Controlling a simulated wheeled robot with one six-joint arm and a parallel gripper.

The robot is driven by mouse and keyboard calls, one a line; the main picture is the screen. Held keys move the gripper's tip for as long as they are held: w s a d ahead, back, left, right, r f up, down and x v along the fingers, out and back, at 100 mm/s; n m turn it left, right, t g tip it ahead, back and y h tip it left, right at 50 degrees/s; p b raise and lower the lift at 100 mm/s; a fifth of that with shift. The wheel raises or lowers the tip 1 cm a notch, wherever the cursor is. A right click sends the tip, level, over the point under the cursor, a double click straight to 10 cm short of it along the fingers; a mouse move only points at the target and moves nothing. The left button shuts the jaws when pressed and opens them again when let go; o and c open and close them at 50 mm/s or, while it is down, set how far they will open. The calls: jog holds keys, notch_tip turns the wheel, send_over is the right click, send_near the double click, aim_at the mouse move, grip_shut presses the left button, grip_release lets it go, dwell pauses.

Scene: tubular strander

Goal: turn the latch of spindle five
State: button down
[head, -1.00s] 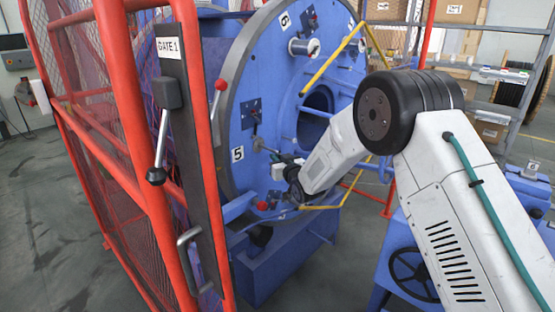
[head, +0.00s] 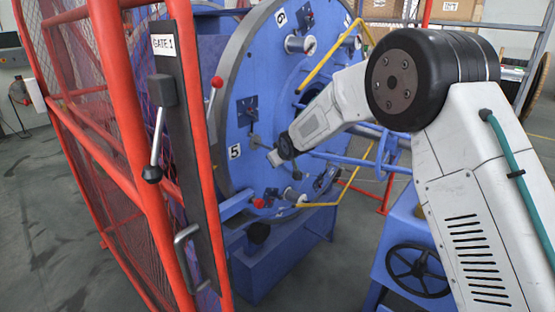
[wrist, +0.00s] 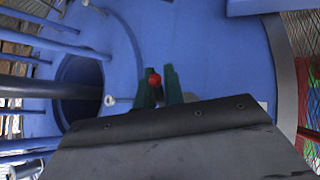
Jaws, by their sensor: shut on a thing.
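The blue disc (head: 238,185) of the strander carries a white label 5 (head: 235,152). Above the label is a dark latch plate (head: 247,111), with a lever hanging below it. My gripper (head: 270,157) is at the disc just right of the label, near the lever's lower end. In the wrist view, my gripper's green fingers (wrist: 159,88) are shut on the red ball knob (wrist: 154,79) of the latch, with blue metal behind. The knob is hidden in the head view, and the lever's exact angle is hard to tell.
The red mesh gate (head: 120,120) stands close on the left, with a black-knobbed lever (head: 156,145) and a handle (head: 187,255). Yellow bars (head: 335,60) and blue rods lie right of my gripper. A lower red knob (head: 258,202) sits below it.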

jog(key=shift+s+d+r+n+g+h, duration=0.2)
jog(key=shift+d+r+n+g+h, duration=0.1)
jog(key=shift+g+h, duration=0.7)
jog(key=shift+s+d+r+n+g+h, duration=0.2)
jog(key=shift+n+g+h, duration=0.1)
jog(key=shift+g+h, duration=0.7)
jog(key=shift+s+d+r+n+g+h, duration=0.25)
jog(key=shift+g+h, duration=0.45)
jog(key=shift+h, duration=0.5)
jog(key=c, duration=1.5)
grip_release()
jog(key=v, duration=0.7)
jog(key=shift+a+r, duration=0.15)
jog(key=shift+r, duration=0.2)
jog(key=shift+s, duration=0.15)
